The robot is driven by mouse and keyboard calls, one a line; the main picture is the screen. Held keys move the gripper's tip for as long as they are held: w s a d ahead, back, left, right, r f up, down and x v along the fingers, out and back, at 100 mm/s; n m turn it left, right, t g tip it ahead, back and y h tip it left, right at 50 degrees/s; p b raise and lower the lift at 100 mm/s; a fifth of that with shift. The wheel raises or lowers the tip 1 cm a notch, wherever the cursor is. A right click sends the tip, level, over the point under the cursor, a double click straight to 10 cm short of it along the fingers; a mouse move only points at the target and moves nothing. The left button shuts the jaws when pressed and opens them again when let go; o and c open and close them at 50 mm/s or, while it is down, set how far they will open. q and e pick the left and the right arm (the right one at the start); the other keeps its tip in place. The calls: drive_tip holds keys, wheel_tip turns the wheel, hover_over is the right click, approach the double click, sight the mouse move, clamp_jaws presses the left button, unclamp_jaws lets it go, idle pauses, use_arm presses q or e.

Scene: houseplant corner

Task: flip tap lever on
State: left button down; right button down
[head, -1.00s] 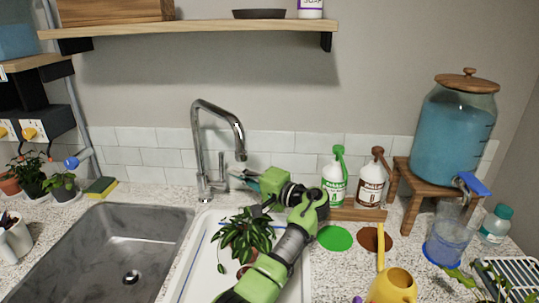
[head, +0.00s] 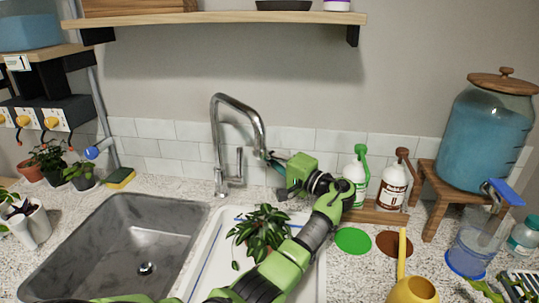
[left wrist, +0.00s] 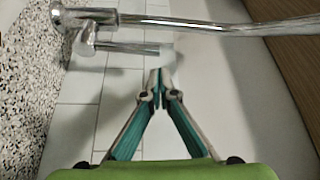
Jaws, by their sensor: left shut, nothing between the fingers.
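The chrome tap (head: 217,140) stands behind the sink, its spout arching up and to the right. Its thin lever (head: 239,162) points upward beside the tap body. My left gripper (head: 264,155) is just right of the lever, under the spout's end, with its fingers shut and empty. In the left wrist view, the shut fingertips (left wrist: 158,80) sit just below the free end of the lever (left wrist: 130,48) in the picture. The tap (left wrist: 200,25) crosses the top there. I cannot tell whether fingertips and lever touch. My right gripper is out of view.
A potted plant (head: 262,228) stands in the white basin beside the grey sink (head: 90,235), partly behind my left arm. Green and brown pump bottles (head: 392,187) stand right of the gripper. A water dispenser (head: 488,130) is at the right. A shelf (head: 215,18) hangs above.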

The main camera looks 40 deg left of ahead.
sight(238, 166)
use_arm(q)
drive_tip(key=a, duration=0.2)
drive_tip(key=a+p, duration=0.1)
drive_tip(key=a, duration=0.1)
drive_tip(key=shift+w+a+r, duration=0.15)
drive_tip(key=shift+a+r, duration=0.05)
drive_tip(key=shift+a, duration=0.2)
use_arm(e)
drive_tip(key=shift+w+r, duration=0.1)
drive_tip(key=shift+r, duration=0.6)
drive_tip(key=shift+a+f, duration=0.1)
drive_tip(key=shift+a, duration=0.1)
